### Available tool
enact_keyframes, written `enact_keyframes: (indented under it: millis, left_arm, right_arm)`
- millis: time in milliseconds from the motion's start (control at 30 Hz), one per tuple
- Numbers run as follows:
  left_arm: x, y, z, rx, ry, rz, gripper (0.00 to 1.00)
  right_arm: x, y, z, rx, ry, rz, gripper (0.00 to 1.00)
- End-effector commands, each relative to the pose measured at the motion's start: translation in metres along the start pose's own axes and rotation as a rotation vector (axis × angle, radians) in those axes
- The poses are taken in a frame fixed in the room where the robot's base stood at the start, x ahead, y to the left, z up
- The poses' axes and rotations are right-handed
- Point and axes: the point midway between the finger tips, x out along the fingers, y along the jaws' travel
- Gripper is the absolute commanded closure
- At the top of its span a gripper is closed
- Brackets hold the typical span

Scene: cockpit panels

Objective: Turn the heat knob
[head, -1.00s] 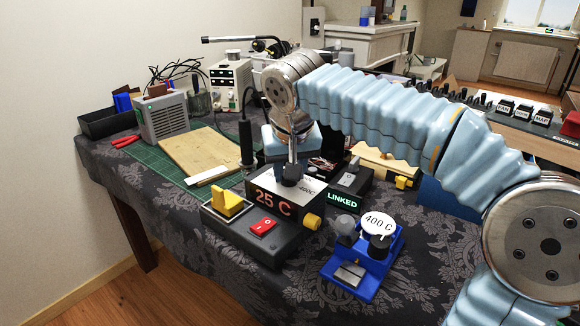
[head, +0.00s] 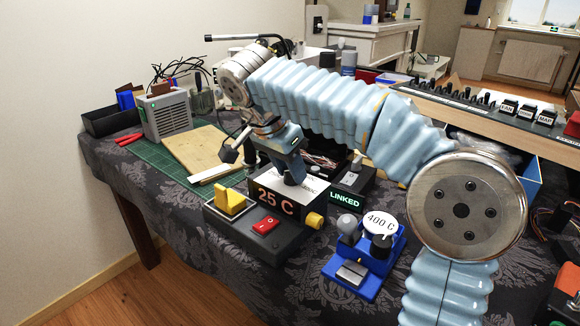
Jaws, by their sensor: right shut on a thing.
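The heat station (head: 275,201) is a dark box with a "25 C" display on its front and a pale top plate with temperature marks. My right gripper (head: 291,177) reaches down onto the middle of that plate. It is shut on the heat knob there, which the fingers mostly hide, so I cannot read its angle. My left gripper is not in view.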

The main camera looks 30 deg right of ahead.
Motion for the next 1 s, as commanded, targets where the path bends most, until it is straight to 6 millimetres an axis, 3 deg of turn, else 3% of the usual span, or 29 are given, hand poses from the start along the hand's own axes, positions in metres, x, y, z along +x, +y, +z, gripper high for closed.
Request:
enact_keyframes:
  millis: [600,1000]
  left_arm:
    - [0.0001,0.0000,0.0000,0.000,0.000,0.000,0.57]
    - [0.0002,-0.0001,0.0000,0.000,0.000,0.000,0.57]
  right_arm:
    - [0.0009,-0.0036,-0.0007,0.530,-0.022,0.223,0.96]
    - [0.0015,-0.0046,-0.0014,0.760,-0.033,0.319,0.96]
